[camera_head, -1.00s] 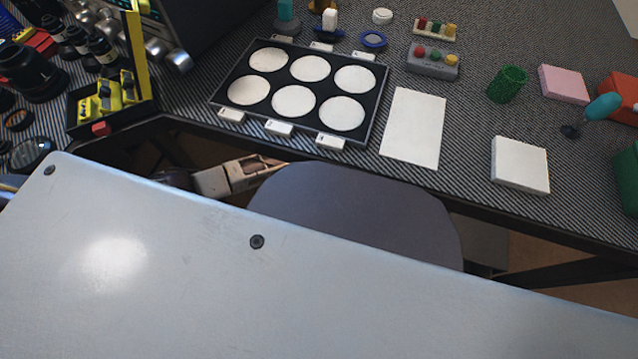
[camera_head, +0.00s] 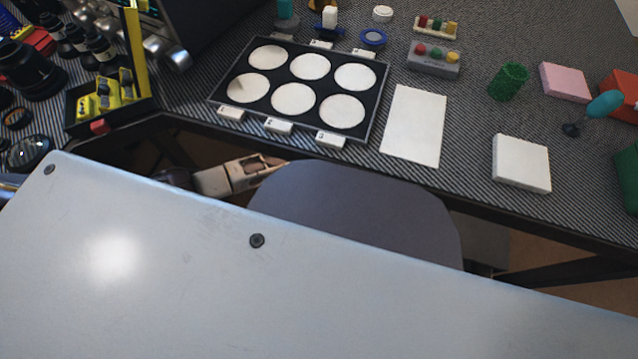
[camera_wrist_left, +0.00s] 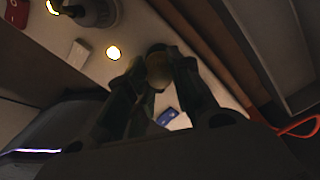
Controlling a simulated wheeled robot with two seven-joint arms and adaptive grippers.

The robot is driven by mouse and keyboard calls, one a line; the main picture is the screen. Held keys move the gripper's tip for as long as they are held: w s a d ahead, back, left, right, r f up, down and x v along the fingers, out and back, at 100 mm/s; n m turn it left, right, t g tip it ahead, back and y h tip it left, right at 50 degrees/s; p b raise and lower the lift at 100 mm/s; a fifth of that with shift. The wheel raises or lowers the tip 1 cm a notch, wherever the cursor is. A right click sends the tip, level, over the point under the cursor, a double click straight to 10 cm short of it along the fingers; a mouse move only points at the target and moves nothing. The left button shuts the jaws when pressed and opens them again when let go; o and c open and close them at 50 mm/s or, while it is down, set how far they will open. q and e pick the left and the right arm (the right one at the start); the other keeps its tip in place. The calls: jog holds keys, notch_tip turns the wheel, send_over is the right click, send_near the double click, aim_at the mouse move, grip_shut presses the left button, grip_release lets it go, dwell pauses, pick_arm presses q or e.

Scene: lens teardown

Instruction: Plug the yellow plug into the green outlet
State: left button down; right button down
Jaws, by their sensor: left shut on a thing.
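My left gripper (camera_wrist_left: 160,85) shows in the left wrist view as dark fingers, shut on a dull yellow-brown rounded thing (camera_wrist_left: 159,71). The view is dim, and I cannot tell for sure whether this is the yellow plug. A blue thing (camera_wrist_left: 167,116) shows behind the fingers. I cannot make out a green outlet in either view. My right gripper is not in view.
The head view shows a striped workbench (camera_head: 470,110) with a tray of white discs (camera_head: 372,112), a white sheet (camera_head: 414,126), a green cup (camera_head: 508,82) and a white block (camera_head: 521,163). A large pale panel (camera_head: 180,290) fills the foreground. A red cable (camera_wrist_left: 298,127) shows at the wrist view's right.

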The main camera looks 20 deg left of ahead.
pick_arm(q)
jog(key=shift+f, duration=0.2)
jog(key=shift+f, duration=0.15)
dwell(0.5)
jog(key=c, duration=1.2)
grip_release()
jog(key=shift+o, duration=0.2)
notch_tip(320, 180, up, 12)
jog(key=shift+s, duration=0.1)
